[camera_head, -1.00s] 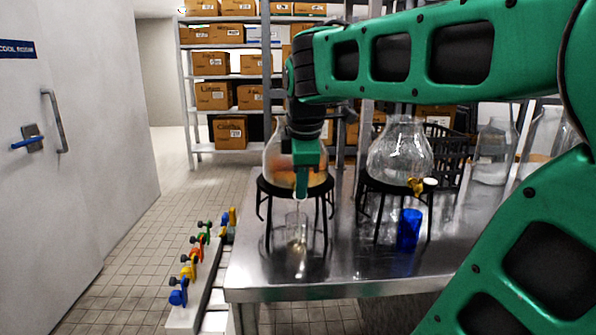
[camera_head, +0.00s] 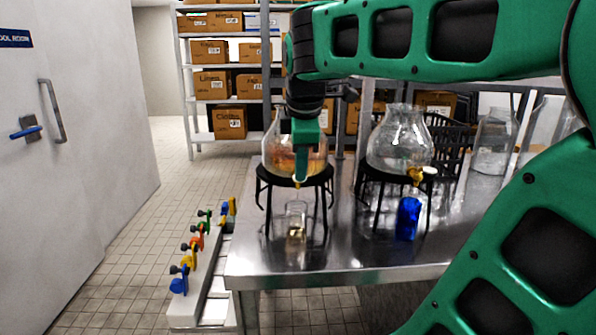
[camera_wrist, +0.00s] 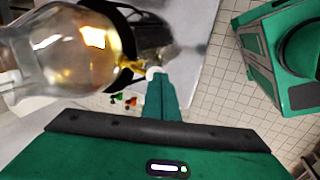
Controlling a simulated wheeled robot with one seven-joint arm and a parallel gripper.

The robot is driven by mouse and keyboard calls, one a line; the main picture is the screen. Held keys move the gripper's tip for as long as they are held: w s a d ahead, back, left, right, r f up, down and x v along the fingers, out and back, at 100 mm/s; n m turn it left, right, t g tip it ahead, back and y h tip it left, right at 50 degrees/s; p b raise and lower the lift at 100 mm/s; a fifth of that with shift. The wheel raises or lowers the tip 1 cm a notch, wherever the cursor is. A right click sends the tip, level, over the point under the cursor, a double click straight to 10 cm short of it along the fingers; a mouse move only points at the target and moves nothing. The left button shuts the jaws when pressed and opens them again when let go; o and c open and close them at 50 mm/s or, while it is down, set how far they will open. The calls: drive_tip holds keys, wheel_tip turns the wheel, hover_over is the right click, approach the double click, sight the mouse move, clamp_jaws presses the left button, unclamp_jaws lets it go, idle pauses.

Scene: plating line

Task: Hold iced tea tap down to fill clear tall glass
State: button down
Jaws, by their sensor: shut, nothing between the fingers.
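The iced tea dispenser (camera_head: 283,158) is a glass vessel with amber liquid on a black stand at the left of the steel table. It also shows in the wrist view (camera_wrist: 60,65). My gripper (camera_head: 300,178) is shut and empty, its fingertips at the tap. In the wrist view the fingertips (camera_wrist: 160,80) touch or nearly touch the white end of the gold tap (camera_wrist: 130,68). The clear tall glass (camera_head: 296,216) stands upright under the tap with some amber liquid at its bottom. The tap itself is mostly hidden by my gripper in the head view.
A second dispenser (camera_head: 400,142), holding clear contents, stands to the right with a blue glass (camera_head: 408,218) below its tap. Glass jars (camera_head: 495,142) and a black crate stand behind. A rack with coloured valves (camera_head: 198,250) is left of the steel table (camera_head: 340,262).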

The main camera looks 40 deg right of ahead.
drive_tip(key=w+d+r+v, duration=0.1)
drive_tip(key=w+v, duration=0.1)
drive_tip(key=v, duration=1.1)
drive_tip(key=shift+r, duration=0.25)
drive_tip(key=shift+s+f, duration=0.1)
drive_tip(key=shift+s, duration=0.05)
drive_tip(key=s+f+m+g+y, duration=0.1)
drive_tip(key=s+f+m, duration=0.4)
drive_tip(key=f, duration=0.5)
drive_tip(key=s+f+m+g, duration=0.1)
drive_tip(key=s+f+m, duration=0.5)
drive_tip(key=f, duration=0.5)
drive_tip(key=s+f+m+g+y, duration=0.1)
drive_tip(key=s+f+m, duration=0.4)
drive_tip(key=f, duration=0.6)
drive_tip(key=shift+s+d+m+y, duration=0.25)
drive_tip(key=shift+d+m+y, duration=0.1)
drive_tip(key=shift+m, duration=0.35)
